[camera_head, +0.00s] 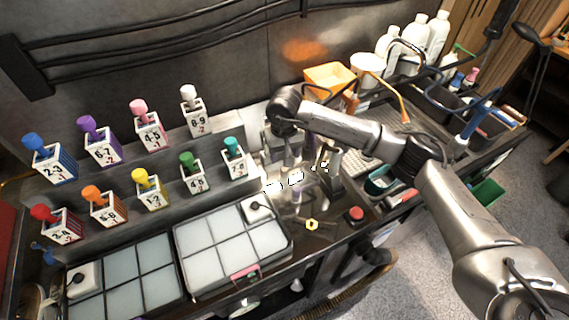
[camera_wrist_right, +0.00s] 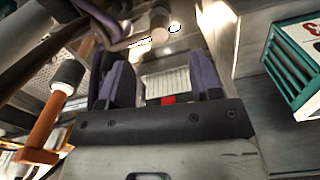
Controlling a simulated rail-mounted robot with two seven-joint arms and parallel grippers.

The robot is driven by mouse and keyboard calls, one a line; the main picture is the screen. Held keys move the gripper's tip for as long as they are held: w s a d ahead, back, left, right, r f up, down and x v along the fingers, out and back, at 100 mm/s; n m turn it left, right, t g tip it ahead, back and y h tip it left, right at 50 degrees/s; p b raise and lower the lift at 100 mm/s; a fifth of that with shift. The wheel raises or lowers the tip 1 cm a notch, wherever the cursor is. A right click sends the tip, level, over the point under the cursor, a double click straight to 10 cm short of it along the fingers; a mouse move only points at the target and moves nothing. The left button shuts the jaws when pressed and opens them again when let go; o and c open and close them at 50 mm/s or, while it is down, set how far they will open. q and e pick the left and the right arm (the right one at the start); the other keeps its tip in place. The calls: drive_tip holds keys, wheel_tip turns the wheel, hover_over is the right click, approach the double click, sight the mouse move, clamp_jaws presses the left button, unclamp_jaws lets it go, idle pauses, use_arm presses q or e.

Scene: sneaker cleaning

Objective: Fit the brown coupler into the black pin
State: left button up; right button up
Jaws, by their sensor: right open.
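My right gripper (camera_head: 296,192) points down over the workbench, right of the tray with pale compartments. In the right wrist view its two purple fingers (camera_wrist_right: 166,80) stand apart with nothing clearly held between them. A brownish cylindrical piece (camera_wrist_right: 160,17) shows beyond the fingers in the wrist view; I cannot tell whether it is the brown coupler. A small dark ring with a bright middle (camera_wrist_right: 174,29) is beside it. I cannot make out the black pin for certain in either view. My left gripper is not in view.
The pale-compartment tray (camera_head: 186,257) lies left of the gripper. Number-marked boxes with coloured knobs (camera_head: 150,190) stand behind it. A yellow hexagonal piece (camera_head: 312,224) and a red button (camera_head: 356,213) are in front. An orange bin (camera_head: 328,76) and white bottles (camera_head: 414,36) stand at the back.

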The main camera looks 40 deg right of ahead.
sight(285, 169)
wheel_tip(285, 169, up, 4)
drive_tip(key=shift+f, duration=0.1)
idle(0.5)
